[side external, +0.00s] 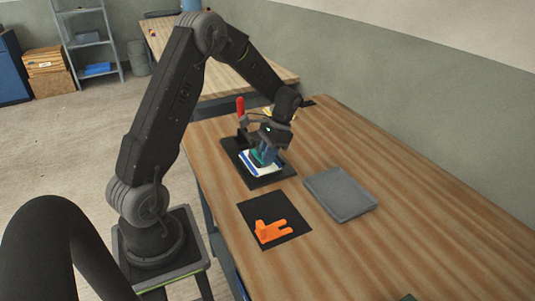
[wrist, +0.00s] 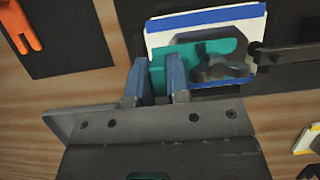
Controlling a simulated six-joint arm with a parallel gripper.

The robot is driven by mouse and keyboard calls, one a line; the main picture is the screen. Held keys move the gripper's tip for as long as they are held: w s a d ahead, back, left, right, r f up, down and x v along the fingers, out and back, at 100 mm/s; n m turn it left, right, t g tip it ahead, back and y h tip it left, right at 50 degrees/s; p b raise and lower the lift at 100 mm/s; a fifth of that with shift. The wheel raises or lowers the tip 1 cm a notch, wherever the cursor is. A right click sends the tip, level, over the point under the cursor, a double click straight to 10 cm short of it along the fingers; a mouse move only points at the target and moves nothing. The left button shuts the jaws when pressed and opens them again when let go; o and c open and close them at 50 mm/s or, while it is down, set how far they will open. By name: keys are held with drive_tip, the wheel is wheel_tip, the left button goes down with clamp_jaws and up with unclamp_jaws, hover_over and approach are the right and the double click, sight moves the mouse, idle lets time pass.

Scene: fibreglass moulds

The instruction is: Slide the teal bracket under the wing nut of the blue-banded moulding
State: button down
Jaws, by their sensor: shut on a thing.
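My gripper (wrist: 156,68) is shut on the teal bracket (wrist: 158,76), holding its near end between two blue-grey fingers. The bracket's forked part reaches right, over the white moulding with blue bands (wrist: 205,20). The dark wing nut (wrist: 222,68) overlaps the fork in the wrist view; teal shows above and below it. I cannot tell whether the nut touches the bracket. In the side view, the moulding (side external: 248,168) lies under my gripper (side external: 262,154), and the bracket (side external: 258,160) shows low between them. The wing nut is hidden there.
The moulding lies on a black base (side external: 265,182) beside a red-handled clamp (side external: 240,107); a dark clamp arm (wrist: 285,53) reaches toward the nut. An orange forked bracket (side external: 268,232) lies on a black mat (side external: 290,212). A grey tray (side external: 341,194) is to the right. The table's right side is clear.

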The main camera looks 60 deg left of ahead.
idle(0.4)
drive_tip(key=c, duration=1.1)
unclamp_jaws()
drive_tip(key=shift+o, duration=0.4)
drive_tip(key=shift+a, duration=0.15)
drive_tip(key=v, duration=1.4)
drive_tip(key=s+d+r+t+y, duration=0.1)
drive_tip(key=s+d+r+t, duration=0.1)
drive_tip(key=s+d+r, duration=0.3)
drive_tip(key=s+d+r+t, duration=0.2)
drive_tip(key=d, duration=0.5)
drive_tip(key=s+d+t+h, duration=0.1)
drive_tip(key=s+d+t, duration=0.5)
drive_tip(key=s+d, duration=0.4)
drive_tip(key=s, duration=0.3)
drive_tip(key=shift+f, duration=0.4)
